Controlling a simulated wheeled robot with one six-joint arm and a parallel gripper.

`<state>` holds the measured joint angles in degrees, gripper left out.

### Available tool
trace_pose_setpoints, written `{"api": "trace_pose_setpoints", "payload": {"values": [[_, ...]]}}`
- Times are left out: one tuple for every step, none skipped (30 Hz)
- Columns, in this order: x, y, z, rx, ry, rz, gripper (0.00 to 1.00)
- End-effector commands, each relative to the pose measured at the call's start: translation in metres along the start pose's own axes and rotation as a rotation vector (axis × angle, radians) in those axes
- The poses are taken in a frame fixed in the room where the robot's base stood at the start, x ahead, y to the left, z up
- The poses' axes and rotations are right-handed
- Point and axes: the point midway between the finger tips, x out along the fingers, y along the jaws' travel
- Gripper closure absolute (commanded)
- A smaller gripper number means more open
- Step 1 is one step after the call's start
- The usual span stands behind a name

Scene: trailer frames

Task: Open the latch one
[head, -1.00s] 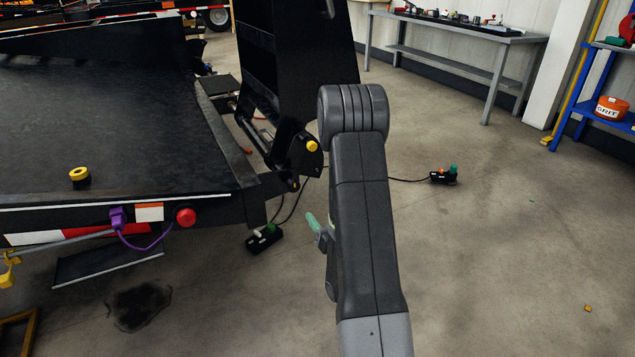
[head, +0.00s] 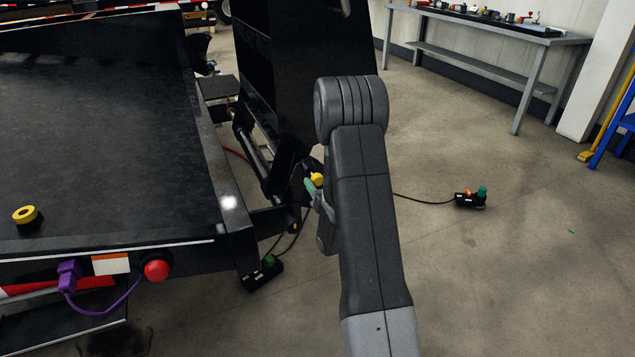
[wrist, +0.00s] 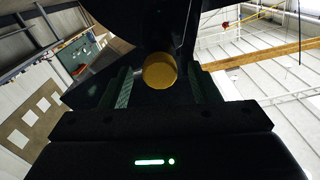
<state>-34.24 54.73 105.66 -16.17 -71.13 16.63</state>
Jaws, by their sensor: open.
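A yellow round knob (head: 317,179) shows at the hinge corner of the black upright ramp (head: 300,75), just left of my arm in the head view. In the wrist view the yellow knob (wrist: 160,71) is close, between the two green-padded fingers of my gripper (wrist: 159,88). The fingers are apart, with gaps on both sides of the knob. In the head view one greenish fingertip (head: 311,187) shows beside the knob; the rest of my gripper is hidden behind my arm. Whether this knob is latch one, I cannot tell; no label shows.
Control boxes (head: 262,274) (head: 471,198) with cables lie on the floor. A grey workbench (head: 485,40) stands behind.

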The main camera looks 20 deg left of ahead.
Motion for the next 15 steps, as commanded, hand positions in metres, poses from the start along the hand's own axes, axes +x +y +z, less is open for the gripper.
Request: {"api": "trace_pose_setpoints", "payload": {"values": [[0.007, 0.0, 0.001, -0.001, 0.002, -0.001, 0.44], [0.011, 0.0, 0.001, -0.001, 0.001, -0.001, 0.44], [0.015, 0.0, 0.001, -0.001, 0.0, -0.001, 0.44], [0.017, 0.0, 0.001, -0.001, 0.001, -0.001, 0.44], [0.019, 0.0, 0.001, -0.001, 0.001, -0.001, 0.44], [0.021, 0.0, 0.001, -0.001, 0.001, 0.0, 0.44], [0.022, 0.0, 0.001, -0.001, 0.0, 0.0, 0.44], [0.023, 0.0, 0.001, 0.0, -0.001, 0.0, 0.44], [0.024, 0.0, 0.001, 0.0, -0.001, 0.001, 0.44], [0.024, 0.0, 0.001, 0.0, -0.001, 0.001, 0.44], [0.024, 0.0, 0.0, 0.0, -0.001, 0.001, 0.44], [0.024, 0.0, 0.0, 0.0, -0.001, 0.001, 0.44], [0.024, 0.0, 0.0, 0.0, -0.001, 0.001, 0.44], [0.024, 0.0, 0.0, 0.0, -0.001, 0.001, 0.44], [0.024, 0.0, 0.0, 0.0, -0.001, 0.001, 0.44]]}}
